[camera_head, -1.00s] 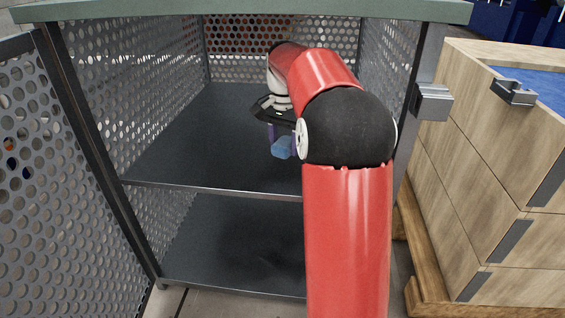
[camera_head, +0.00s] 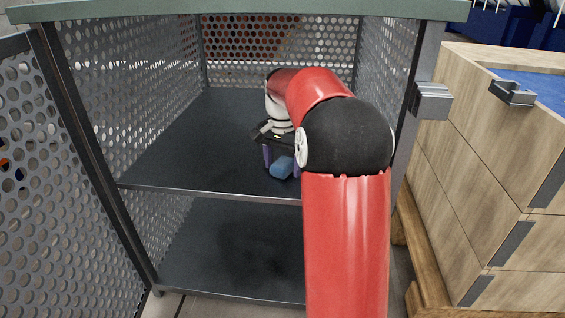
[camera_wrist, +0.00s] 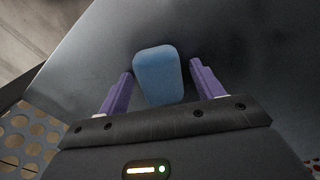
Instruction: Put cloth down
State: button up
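The blue cloth (camera_head: 282,167) is a small, rounded block-like bundle. It appears to rest on the cage's dark middle shelf (camera_head: 190,155), towards its right side. My gripper (camera_head: 282,165) is over it, pointing down, with its purple fingers spread on either side. In the wrist view, the cloth (camera_wrist: 158,75) lies between the fingertips of my gripper (camera_wrist: 162,72). A gap shows at the right finger, while the left finger is very close to the cloth. My red arm hides part of the shelf's right side.
Perforated metal walls enclose the shelf, and a green top (camera_head: 240,11) is above. A lower shelf (camera_head: 235,255) lies below. An open perforated door (camera_head: 60,180) stands at left. Wooden crates (camera_head: 480,180) stand at right. The shelf's left half is clear.

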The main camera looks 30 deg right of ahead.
aim_at(281, 163)
notch_tip(281, 163, up, 8)
jog(key=shift+f+p, duration=0.2)
jog(key=shift+p, duration=1)
jog(key=shift+s+a+r, duration=0.15)
jog(key=shift+a+r, duration=0.1)
jog(key=shift+r, duration=0.05)
jog(key=s+a+n+t, duration=0.2)
jog(key=s+a+n, duration=0.3)
jog(key=s, duration=0.5)
jog(key=s+a+n+t, duration=0.2)
jog(key=s+a+n, duration=0.1)
jog(key=s+a, duration=0.55)
jog(key=s+a+f+n+t, duration=0.1)
jog(key=s+f+n, duration=0.2)
jog(key=s, duration=0.4)
jog(key=shift+s+a+f+t, duration=0.3)
jog(key=shift+s+f, duration=0.1)
jog(key=shift+f, duration=0.25)
